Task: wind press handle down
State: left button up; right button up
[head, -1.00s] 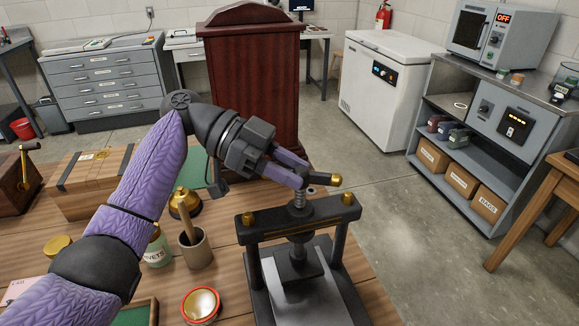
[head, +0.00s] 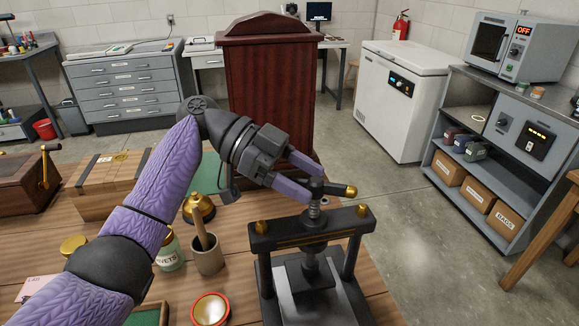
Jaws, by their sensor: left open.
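The screw press (head: 291,243) is a black frame on the wooden table, with a vertical screw through its crossbeam. Its handle (head: 334,188) sits on top of the screw as a short dark bar, with a brass knob (head: 351,191) pointing right. My left gripper (head: 313,184) reaches in from the left at handle height. Its two purple fingers are apart, one behind and one in front of the handle's hub end. I cannot tell whether they touch it. The handle's left part is hidden by the fingers. My right gripper is not in view.
A pestle and mortar (head: 208,255), a brass bell (head: 200,209), a labelled jar (head: 169,253) and a red-rimmed dish (head: 210,309) stand left of the press. A wooden box (head: 105,188) lies farther back. The floor right of the table is clear.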

pick_arm(q)
jog(key=v, duration=0.9)
jog(key=shift+a, duration=0.2)
